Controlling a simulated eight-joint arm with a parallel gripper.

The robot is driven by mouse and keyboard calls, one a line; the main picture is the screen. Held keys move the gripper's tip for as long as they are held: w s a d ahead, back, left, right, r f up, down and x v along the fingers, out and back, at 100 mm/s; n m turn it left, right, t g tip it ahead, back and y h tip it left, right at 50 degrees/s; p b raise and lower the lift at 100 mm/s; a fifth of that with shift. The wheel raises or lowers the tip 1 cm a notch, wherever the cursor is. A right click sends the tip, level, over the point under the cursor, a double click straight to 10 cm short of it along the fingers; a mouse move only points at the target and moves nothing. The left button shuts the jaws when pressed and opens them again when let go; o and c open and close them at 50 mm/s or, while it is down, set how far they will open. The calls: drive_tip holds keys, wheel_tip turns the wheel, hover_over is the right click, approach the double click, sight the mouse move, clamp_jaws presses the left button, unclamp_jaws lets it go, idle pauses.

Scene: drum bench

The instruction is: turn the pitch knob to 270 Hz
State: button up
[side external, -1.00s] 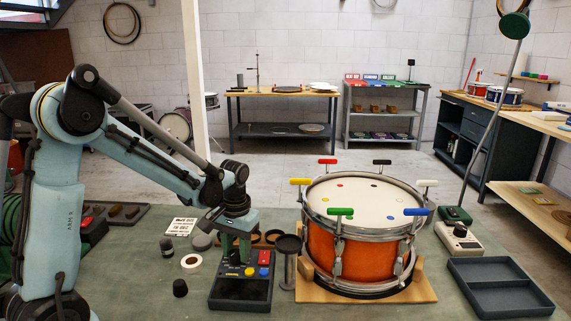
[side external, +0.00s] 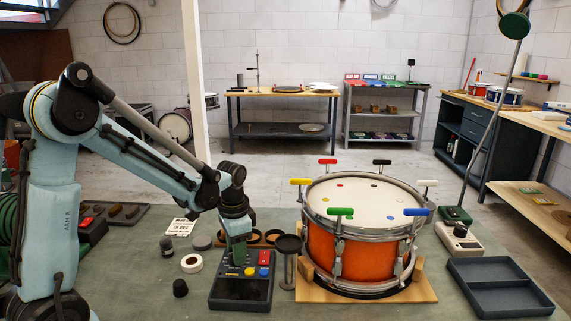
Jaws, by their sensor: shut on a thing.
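A dark box (side external: 240,294) with red, yellow and blue pieces on its top stands on the green bench top, left of the drum. My gripper (side external: 239,262) points straight down over the back left part of this box. Its fingers are shut low at the box top, around what appears to be the pitch knob. The knob itself is hidden by the fingers, and its pointer and any pitch reading cannot be made out at this size.
An orange drum (side external: 335,250) with coloured T-handles stands close on the right, on a wooden base. A small dark stand (side external: 288,245) is between box and drum. A white tape roll (side external: 191,263) and a black cap (side external: 180,288) lie left. An empty grey tray (side external: 497,272) is far right.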

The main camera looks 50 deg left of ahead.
idle(0.3)
drive_tip(key=o, duration=1)
drive_tip(key=shift+o, duration=0.2)
drive_tip(key=shift+r, duration=0.15)
wheel_tip(320, 180, up, 12)
drive_tip(key=shift+d, duration=0.3)
drive_tip(key=shift+s, duration=0.1)
drive_tip(key=s+d+f+n+t, duration=0.2)
drive_tip(key=s+d+t, duration=0.4)
drive_tip(key=d, duration=0.4)
drive_tip(key=shift+n+t+h, duration=0.3)
drive_tip(key=shift+n+t, duration=0.2)
drive_tip(key=shift+n, duration=0.1)
